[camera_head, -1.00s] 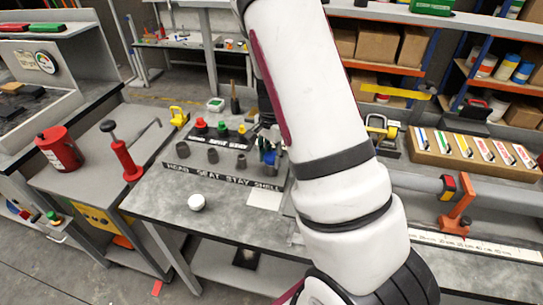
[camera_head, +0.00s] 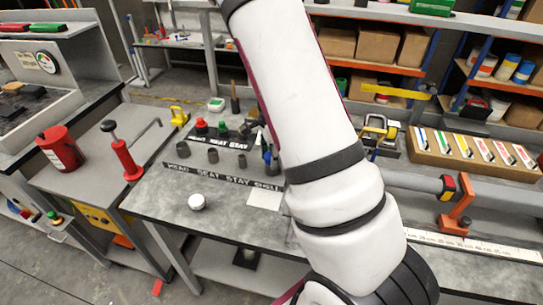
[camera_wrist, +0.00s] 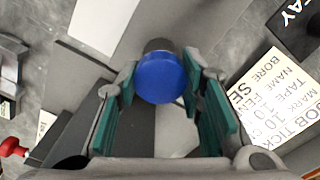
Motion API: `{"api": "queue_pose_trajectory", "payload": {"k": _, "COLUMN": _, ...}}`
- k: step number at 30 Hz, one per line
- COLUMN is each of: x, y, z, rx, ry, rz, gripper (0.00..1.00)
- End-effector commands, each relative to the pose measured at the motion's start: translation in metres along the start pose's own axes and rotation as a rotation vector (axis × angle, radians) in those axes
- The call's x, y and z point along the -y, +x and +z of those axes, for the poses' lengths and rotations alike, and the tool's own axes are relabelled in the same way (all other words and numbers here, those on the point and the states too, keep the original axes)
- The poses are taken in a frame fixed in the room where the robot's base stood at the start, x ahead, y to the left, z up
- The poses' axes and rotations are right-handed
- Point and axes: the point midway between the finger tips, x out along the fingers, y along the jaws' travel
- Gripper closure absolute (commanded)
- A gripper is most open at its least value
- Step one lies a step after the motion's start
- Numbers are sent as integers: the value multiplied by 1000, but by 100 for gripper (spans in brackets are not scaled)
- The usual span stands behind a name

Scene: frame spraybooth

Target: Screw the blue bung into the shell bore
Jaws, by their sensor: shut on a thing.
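The blue bung (camera_wrist: 160,78) sits between my gripper's (camera_wrist: 161,84) green-padded fingertips in the wrist view, and the fingers are shut on it. A dark round part (camera_wrist: 158,46) shows just past the bung; I cannot tell whether it is the bung's own shank or the shell bore. In the head view the blue bung (camera_head: 267,155) shows as a small blue patch beside my arm, near the SHELL end of the front label strip (camera_head: 222,176). My arm hides most of the gripper there, and the shell bore is not clearly seen.
Several grey sockets (camera_head: 213,156) stand behind the front strip. Red (camera_head: 201,125) and green (camera_head: 222,127) bungs stand on a rear rack. A white ball-like thing (camera_head: 196,201) and a printed card (camera_head: 264,199) lie on the bench. The bench's front left is otherwise clear.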

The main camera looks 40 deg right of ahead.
Motion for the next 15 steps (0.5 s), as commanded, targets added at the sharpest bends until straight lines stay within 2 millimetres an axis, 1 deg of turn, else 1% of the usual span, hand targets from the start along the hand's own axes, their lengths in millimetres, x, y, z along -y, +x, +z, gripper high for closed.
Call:
{"api": "queue_pose_trajectory", "payload": {"k": 3, "x": 0, "y": 0, "z": 0, "rx": -2, "ry": 151, "rz": -1, "gripper": 88}}
{"api": "queue_pose_trajectory", "payload": {"k": 7, "x": 1, "y": 0, "z": 0, "rx": -2, "ry": 294, "rz": -2, "gripper": 88}}
{"api": "queue_pose_trajectory", "payload": {"k": 10, "x": 1, "y": 0, "z": 0, "rx": -1, "ry": 340, "rz": -2, "gripper": 88}}
{"api": "queue_pose_trajectory", "payload": {"k": 15, "x": 1, "y": 0, "z": 0, "rx": 0, "ry": 344, "rz": -2, "gripper": 88}}
